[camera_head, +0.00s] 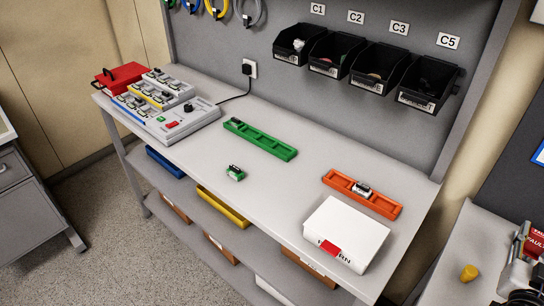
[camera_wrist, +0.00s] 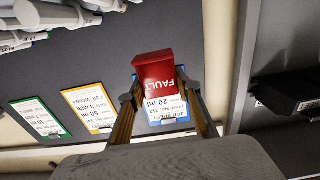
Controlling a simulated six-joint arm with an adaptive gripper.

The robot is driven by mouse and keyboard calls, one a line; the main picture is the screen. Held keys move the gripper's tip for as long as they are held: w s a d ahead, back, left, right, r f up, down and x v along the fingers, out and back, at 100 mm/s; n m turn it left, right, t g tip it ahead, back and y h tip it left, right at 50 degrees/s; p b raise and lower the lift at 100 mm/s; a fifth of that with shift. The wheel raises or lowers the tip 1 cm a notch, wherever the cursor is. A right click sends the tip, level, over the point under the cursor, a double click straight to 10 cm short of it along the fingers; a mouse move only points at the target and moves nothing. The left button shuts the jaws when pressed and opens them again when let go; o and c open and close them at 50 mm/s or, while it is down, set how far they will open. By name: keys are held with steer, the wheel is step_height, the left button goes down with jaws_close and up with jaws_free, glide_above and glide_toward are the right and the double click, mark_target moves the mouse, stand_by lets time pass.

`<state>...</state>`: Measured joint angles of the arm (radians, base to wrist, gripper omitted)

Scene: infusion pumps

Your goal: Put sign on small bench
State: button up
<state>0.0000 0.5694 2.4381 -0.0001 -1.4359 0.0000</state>
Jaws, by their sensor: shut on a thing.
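The sign is a small red block with white FAULT lettering (camera_wrist: 153,72). In the wrist view, my gripper (camera_wrist: 161,90) is shut on it, with one finger at each side. In the head view, the sign (camera_head: 535,244) shows at the right edge, partly cut off, beside my gripper (camera_head: 523,243). The small bench (camera_head: 455,250) is the light grey top at the lower right. The sign appears held above its right part; the height is hard to tell.
A yellow knob-like piece (camera_head: 469,273) stands on the small bench. The long workbench (camera_head: 290,190) to the left holds a white box (camera_head: 348,230) and an orange tray (camera_head: 375,203). In the wrist view, cards (camera_wrist: 88,107) hang on a dark panel.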

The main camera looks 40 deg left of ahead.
mark_target(539, 233)
steer(key=shift+r, duration=2.95)
steer(key=shift+w+a+r, duration=0.1)
steer(key=shift+a, duration=0.25)
steer(key=a+n+g+y, duration=0.1)
steer(key=a+n+y, duration=0.5)
steer(key=a, duration=2.7)
steer(key=s+a+n+g+y, duration=0.1)
steer(key=s+a+y, duration=0.1)
steer(key=s+a, duration=0.6)
steer(key=s+a+n+g+y, duration=0.1)
steer(key=s+a+g+y, duration=0.2)
steer(key=a, duration=1)
steer(key=s+a+n+y, duration=0.1)
steer(key=s+a+y, duration=0.1)
steer(key=s+a, duration=0.7)
steer(key=shift+w+a+f, duration=0.2)
steer(key=shift+w+f, duration=0.05)
steer(key=shift+f, duration=0.6)
steer(key=shift+w+a+f, duration=0.15)
steer(key=shift+w+f, duration=0.05)
steer(key=shift+f, duration=0.65)
steer(key=shift+w+a+f, duration=0.2)
steer(key=shift+w+f, duration=0.05)
steer(key=shift+f, duration=0.6)
